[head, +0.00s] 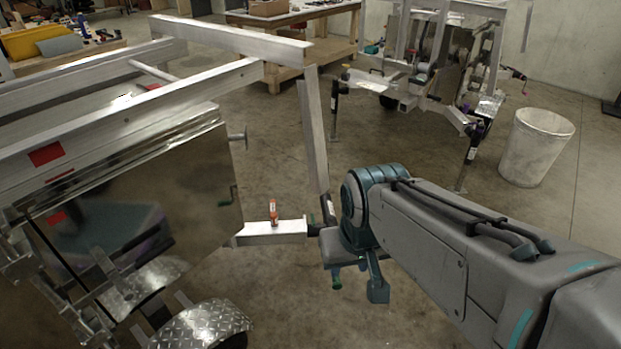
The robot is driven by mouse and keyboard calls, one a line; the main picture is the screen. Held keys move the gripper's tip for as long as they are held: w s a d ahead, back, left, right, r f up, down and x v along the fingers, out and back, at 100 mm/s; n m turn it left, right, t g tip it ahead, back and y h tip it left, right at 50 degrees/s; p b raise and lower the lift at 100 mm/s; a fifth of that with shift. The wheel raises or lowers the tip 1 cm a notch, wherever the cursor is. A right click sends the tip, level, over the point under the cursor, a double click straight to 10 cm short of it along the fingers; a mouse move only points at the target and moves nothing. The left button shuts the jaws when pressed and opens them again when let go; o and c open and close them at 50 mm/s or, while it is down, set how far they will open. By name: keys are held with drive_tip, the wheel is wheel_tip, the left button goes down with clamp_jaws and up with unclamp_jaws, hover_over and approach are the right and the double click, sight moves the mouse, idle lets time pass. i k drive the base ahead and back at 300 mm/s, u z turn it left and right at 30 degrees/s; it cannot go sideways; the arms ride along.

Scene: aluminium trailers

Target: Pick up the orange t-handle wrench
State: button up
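A small orange object (273,211) with a pale band stands upright on a short aluminium beam (262,236) that juts from the trailer in the head view. It is the only clearly orange thing I see; it is too small to tell whether it is the t-handle wrench, and I cannot make out a T shape. My gripper (357,287) points down, right of and nearer than that beam. Its two teal fingers are apart, with nothing visible between them. Its left finger is partly hidden by the gripper body.
An aluminium trailer (160,110) with a shiny side panel and diamond-plate fender (205,328) fills the left. A slanted metal post (314,130) rises beside my wrist. A second trailer (435,60), a white bin (536,147) and a wooden workbench (290,20) stand behind. Floor between is clear.

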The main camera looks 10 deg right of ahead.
sight(274, 219)
drive_tip(key=z, duration=0.25)
drive_tip(key=i, duration=1.65)
drive_tip(key=u, duration=0.9)
